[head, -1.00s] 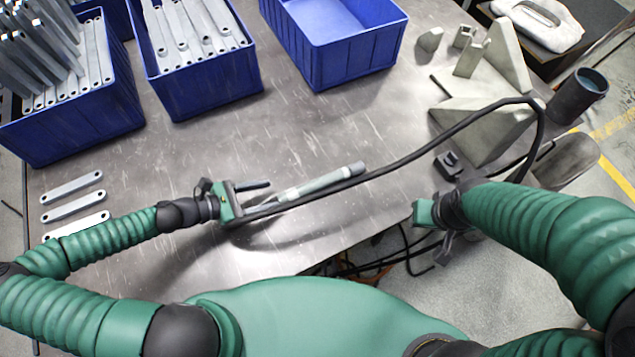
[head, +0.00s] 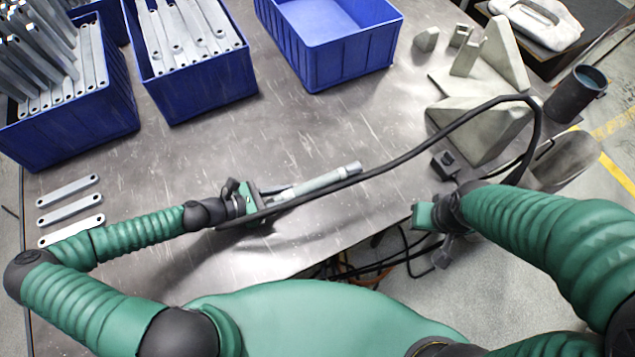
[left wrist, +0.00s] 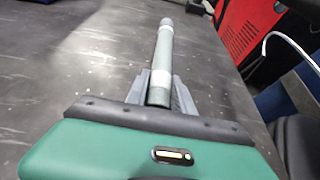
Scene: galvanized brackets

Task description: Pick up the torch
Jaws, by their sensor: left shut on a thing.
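The torch (head: 325,180) is a grey-green tube with a pale band, lying along the table near its front edge, with a black cable running off to the right. My left gripper (head: 272,197) is shut on the torch at its left part. In the left wrist view the torch (left wrist: 163,50) points away from me, and the two grey fingers (left wrist: 160,92) are on either side of it near the pale band. My right gripper (head: 430,218) hangs beyond the table's front edge, away from the torch; its fingers do not show clearly.
Blue bins (head: 200,95) with galvanized brackets stand at the back left, and an emptier blue bin (head: 330,55) at the back middle. Three loose brackets (head: 70,207) lie at the left. Grey metal blocks (head: 485,125) and a dark cup (head: 575,95) stand at the right. The table's middle is clear.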

